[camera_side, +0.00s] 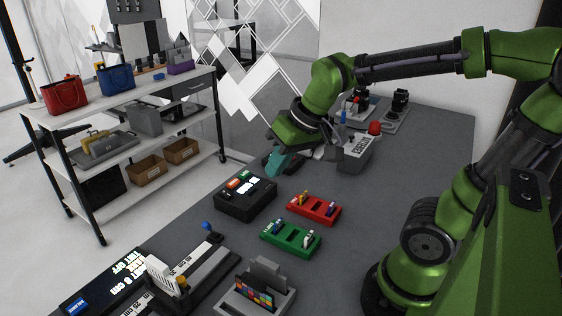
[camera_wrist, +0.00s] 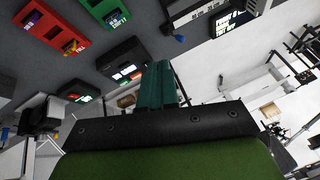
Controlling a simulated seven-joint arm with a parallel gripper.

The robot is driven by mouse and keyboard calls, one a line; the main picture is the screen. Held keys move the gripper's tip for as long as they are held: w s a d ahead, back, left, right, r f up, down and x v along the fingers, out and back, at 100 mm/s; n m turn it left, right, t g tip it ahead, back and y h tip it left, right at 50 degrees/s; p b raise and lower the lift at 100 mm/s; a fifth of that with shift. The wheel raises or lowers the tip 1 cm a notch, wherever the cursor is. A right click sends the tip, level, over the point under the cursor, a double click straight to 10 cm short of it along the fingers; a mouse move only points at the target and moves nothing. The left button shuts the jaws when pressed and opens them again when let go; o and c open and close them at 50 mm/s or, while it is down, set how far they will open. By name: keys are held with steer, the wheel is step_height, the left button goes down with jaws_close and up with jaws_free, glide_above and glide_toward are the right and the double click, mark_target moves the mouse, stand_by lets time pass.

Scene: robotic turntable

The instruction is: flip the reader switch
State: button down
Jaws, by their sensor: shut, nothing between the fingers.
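My gripper (camera_side: 278,163), with teal fingers, is shut and empty above the dark table, just behind a black box (camera_side: 231,207) with orange, green and white parts on top. In the wrist view the fingers of my gripper (camera_wrist: 157,86) point at the table, and the black box (camera_wrist: 113,58) is just beyond them. A grey device (camera_side: 205,265) with a blue-knobbed lever (camera_side: 207,226) stands at the front left, beside a display panel (camera_side: 75,303) with white text. The blue knob (camera_wrist: 179,38) also shows in the wrist view. I cannot tell which part is the reader switch.
A red tray (camera_side: 326,217) and a green tray (camera_side: 289,249) with small upright parts lie right of the black box. A grey holder (camera_side: 277,306) with coloured squares is at the front. A grey box with a red button (camera_side: 374,128) stands behind. Shelves (camera_side: 150,87) stand left.

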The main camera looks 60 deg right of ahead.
steer(key=w+d+f+n+g+h, duration=0.1)
steer(key=w+d+f+n, duration=0.1)
steer(key=w+n, duration=0.45)
steer(key=w+d+f+n+g, duration=0.2)
steer(key=w+n, duration=0.3)
steer(key=w, duration=0.3)
steer(key=r+n, duration=0.1)
steer(key=n, duration=0.7)
glide_above(223, 192)
steer(key=s, duration=0.3)
steer(key=shift+n+h, duration=0.3)
steer(key=shift+n, duration=0.45)
steer(key=f, duration=0.4)
steer(key=w+f, duration=0.1)
steer(key=f, duration=0.3)
steer(key=w+f, duration=0.1)
steer(key=f, duration=0.3)
steer(key=shift+f, duration=0.3)
steer(key=shift+w+f, duration=0.2)
steer(key=shift+f, duration=0.4)
